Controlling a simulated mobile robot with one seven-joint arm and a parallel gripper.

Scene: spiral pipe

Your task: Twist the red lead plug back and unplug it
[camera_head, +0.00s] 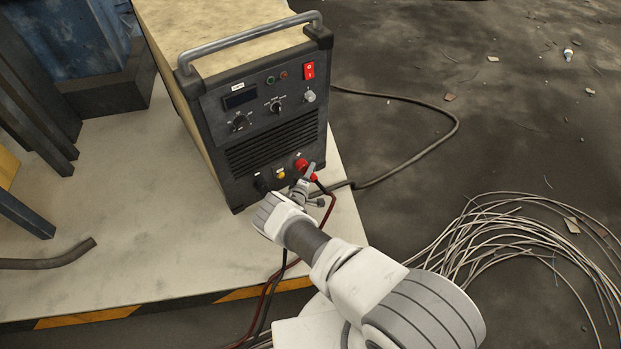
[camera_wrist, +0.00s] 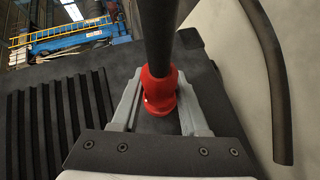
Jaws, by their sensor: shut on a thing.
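The red lead plug (camera_wrist: 159,92) sits between the two grey fingers of my gripper (camera_wrist: 160,80) in the wrist view, with a dark cable running up from it. In the head view my gripper (camera_head: 309,176) is at the lower right of the welding machine's (camera_head: 262,165) front panel, shut on the red plug (camera_head: 314,177). A red socket collar (camera_head: 300,164) shows on the panel just above left of it. My fingers and hand hide part of the plug. Whether the plug is seated in the socket cannot be told.
A black connector (camera_head: 262,186) and a yellow one (camera_head: 281,174) are on the panel to the left. Red and black leads (camera_head: 272,285) hang over the pale platform's (camera_head: 150,250) striped edge. A wire coil (camera_head: 510,240) lies on the dark floor at right.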

